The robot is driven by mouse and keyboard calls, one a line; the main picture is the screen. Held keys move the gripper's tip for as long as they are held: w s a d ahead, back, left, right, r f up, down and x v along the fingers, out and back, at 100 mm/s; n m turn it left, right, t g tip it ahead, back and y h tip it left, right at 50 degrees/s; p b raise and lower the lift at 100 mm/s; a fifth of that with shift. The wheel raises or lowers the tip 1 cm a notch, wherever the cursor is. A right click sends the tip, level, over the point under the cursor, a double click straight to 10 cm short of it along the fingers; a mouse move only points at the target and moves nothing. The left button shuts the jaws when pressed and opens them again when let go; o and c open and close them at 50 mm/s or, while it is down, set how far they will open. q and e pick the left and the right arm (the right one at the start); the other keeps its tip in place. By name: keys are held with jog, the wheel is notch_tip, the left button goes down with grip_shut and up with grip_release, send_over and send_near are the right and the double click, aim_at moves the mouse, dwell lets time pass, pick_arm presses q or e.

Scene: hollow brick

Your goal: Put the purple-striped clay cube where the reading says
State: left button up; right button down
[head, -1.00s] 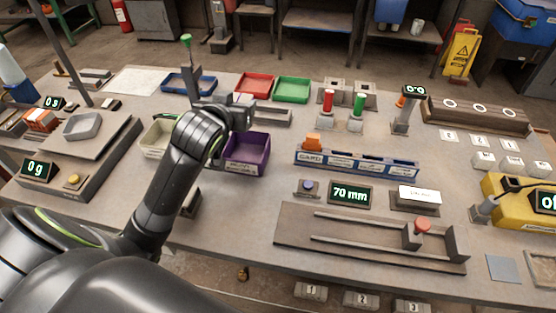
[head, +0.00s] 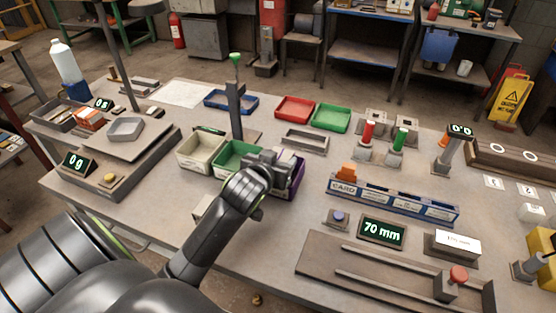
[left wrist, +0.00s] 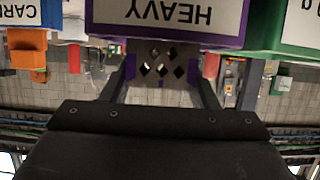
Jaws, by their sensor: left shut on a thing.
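My left gripper (head: 277,165) is over the purple bin (head: 297,182), near its border with the green bin (head: 236,158). In the left wrist view, its two fingers (left wrist: 162,75) are shut on a grey clay cube (left wrist: 160,62) with dark diamond-shaped holes and a bit of purple at its edges. The gripper hides the cube in the head view. The purple bin's front (left wrist: 165,28) carries an upside-down label, HEAVY. A cream bin (head: 200,153) stands left of the green one. The card reader display (head: 382,232) says 70 mm. My right gripper is not in view.
Scales at the left show 0 g (head: 76,162). A blue card rack (head: 392,200) stands right of the purple bin. A post with a green top (head: 236,100) rises behind the bins. Red (head: 295,109) and green (head: 331,117) trays lie farther back.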

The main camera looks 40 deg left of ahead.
pick_arm(q)
jog(key=shift+f, duration=0.55)
jog(key=o, duration=1.2)
jog(key=shift+r, duration=0.35)
jog(key=shift+p+v, duration=2.1)
jog(key=shift+v, duration=4.05)
